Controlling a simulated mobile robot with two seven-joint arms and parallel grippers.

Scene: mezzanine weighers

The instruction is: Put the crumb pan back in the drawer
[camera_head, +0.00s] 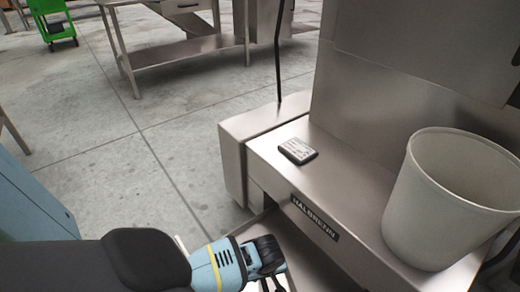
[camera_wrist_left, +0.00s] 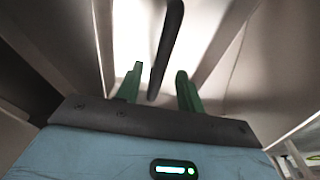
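My left gripper (camera_head: 274,282) reaches in from the left, low in the head view, beside the machine's front. In the left wrist view its green fingers (camera_wrist_left: 159,72) are apart. A dark bar, like a handle (camera_wrist_left: 170,45), runs between them with a gap on each side. I cannot tell whether it belongs to the drawer or the crumb pan. A steel drawer or tray surface (camera_head: 300,256) shows below the machine's HALBRENN label, partly hidden by my gripper. I cannot make out the crumb pan as a separate thing. My right gripper is not in view.
The steel machine (camera_head: 345,200) carries a small dark-edged card or device (camera_head: 298,151) and a large off-white bin (camera_head: 440,205) on its ledge. A steel table (camera_head: 180,50) and a green cart (camera_head: 52,20) stand farther back. The floor between is clear.

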